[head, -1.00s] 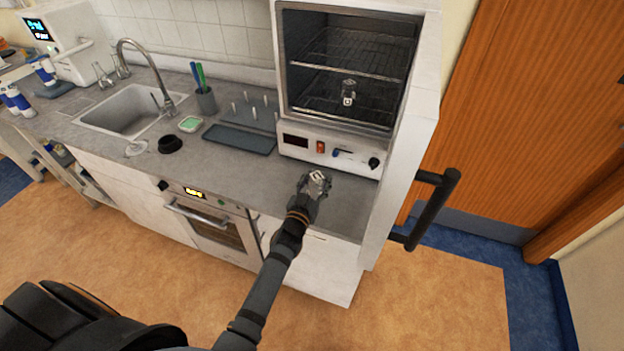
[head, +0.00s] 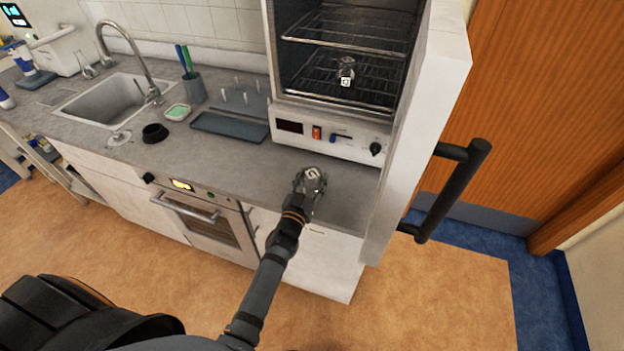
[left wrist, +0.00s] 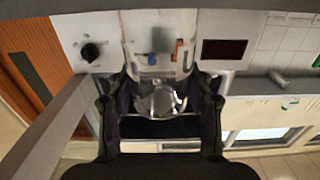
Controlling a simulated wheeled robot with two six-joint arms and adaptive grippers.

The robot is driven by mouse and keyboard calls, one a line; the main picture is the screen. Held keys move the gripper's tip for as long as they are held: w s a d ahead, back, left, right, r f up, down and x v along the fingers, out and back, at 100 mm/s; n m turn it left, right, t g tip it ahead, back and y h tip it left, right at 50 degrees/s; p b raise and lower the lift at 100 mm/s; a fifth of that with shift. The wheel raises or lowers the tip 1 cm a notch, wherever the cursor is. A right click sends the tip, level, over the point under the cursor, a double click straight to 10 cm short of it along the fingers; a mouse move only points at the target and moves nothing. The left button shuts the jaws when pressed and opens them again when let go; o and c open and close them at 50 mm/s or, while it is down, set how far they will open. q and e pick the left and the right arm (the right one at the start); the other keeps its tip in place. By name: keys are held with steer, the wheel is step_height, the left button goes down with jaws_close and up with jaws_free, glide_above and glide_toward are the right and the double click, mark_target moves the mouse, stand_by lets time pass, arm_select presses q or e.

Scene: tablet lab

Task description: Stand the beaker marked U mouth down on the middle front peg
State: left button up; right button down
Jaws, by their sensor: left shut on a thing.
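My left gripper (head: 308,184) is shut on a clear beaker (head: 313,174) with a white label, held over the front of the counter below the drying oven. The mark on its label is too small to read surely. The beaker also shows between the fingers in the left wrist view (left wrist: 158,101). The peg board (head: 236,104) stands at the back of the counter, left of the oven, with several pale upright pegs and no beaker visible on them. A second labelled beaker (head: 347,72) stands on the oven's lower rack. My right gripper is not in view.
The oven (head: 333,142) is open in front, with its door (head: 425,130) swung out on the right. A grey tray (head: 230,127) lies before the pegs. A pen cup (head: 193,89), green-topped dish (head: 178,112), black ring (head: 155,133) and sink (head: 110,104) are further left.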

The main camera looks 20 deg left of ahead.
arm_select(q)
steer(key=o, duration=1.2)
steer(key=shift+f, duration=0.2)
steer(key=shift+c, duration=0.2)
steer(key=shift+r, duration=0.15)
steer(key=shift+r+p, duration=0.25)
steer(key=shift+p, duration=0.05)
steer(key=s+p, duration=0.2)
steer(key=s, duration=1)
steer(key=shift+a+f, duration=0.15)
steer(key=shift+a, duration=0.05)
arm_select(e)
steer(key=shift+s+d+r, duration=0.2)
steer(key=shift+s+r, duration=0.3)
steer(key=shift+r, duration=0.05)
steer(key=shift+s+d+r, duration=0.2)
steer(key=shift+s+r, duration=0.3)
arm_select(q)
steer(key=shift+f, duration=0.1)
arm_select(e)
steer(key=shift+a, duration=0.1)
